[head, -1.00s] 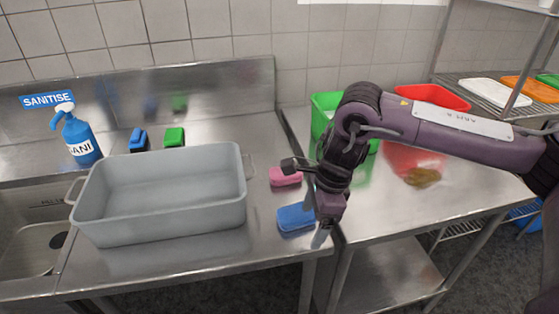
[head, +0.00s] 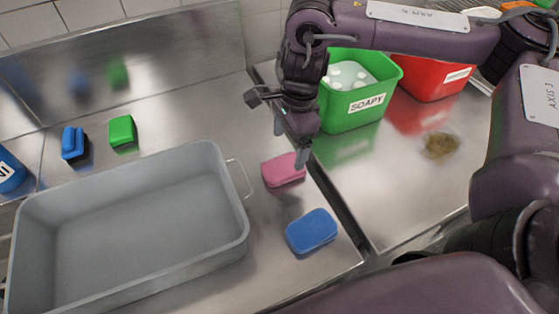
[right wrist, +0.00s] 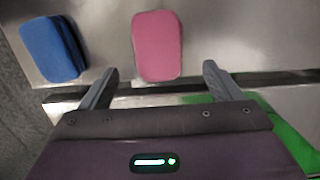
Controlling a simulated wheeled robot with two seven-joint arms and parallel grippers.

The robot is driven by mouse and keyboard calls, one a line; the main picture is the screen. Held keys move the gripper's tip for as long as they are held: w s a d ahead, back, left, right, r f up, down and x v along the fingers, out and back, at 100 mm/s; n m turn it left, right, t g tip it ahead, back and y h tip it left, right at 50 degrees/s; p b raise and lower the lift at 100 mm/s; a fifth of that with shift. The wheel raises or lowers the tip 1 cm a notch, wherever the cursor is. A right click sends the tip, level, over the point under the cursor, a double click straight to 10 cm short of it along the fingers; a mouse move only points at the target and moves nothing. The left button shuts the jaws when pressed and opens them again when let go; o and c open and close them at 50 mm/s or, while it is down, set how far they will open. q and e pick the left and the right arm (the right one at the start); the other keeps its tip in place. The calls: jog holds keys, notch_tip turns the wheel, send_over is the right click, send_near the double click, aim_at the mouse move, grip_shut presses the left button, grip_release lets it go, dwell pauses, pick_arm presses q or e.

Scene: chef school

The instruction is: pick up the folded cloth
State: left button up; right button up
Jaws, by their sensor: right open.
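A pink folded cloth (head: 284,170) lies flat on the steel counter, right of the grey tub. A blue folded cloth (head: 312,232) lies nearer the front edge, apart from the pink one. My right gripper (head: 290,143) points down over the pink cloth, one fingertip overlapping its back right edge in the head view. Its jaws are open and empty. In the right wrist view, the pink cloth (right wrist: 158,46) lies ahead between the open fingers (right wrist: 160,75), and the layered blue cloth (right wrist: 53,48) lies to the left. My left gripper is out of view.
The empty grey tub (head: 130,220) fills the left counter. Blue (head: 74,143) and green (head: 122,131) blocks sit behind it. A green "SOAPY" tub (head: 365,104) and a red tub (head: 433,80) stand right, beyond a gap between counters.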

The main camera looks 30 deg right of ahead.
aim_at(284, 165)
jog(key=shift+s+a+f, duration=0.1)
jog(key=shift+s+f, duration=0.05)
jog(key=shift+f, duration=0.4)
jog(key=shift+a+f+p, duration=0.1)
jog(key=shift+f+p, duration=0.25)
jog(key=shift+p, duration=0.05)
jog(key=f, duration=0.2)
jog(key=f+p, duration=0.1)
jog(key=shift+a+f, duration=0.3)
jog(key=shift+f, duration=0.3)
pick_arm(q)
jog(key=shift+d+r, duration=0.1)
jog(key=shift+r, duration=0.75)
pick_arm(e)
jog(key=c, duration=1.1)
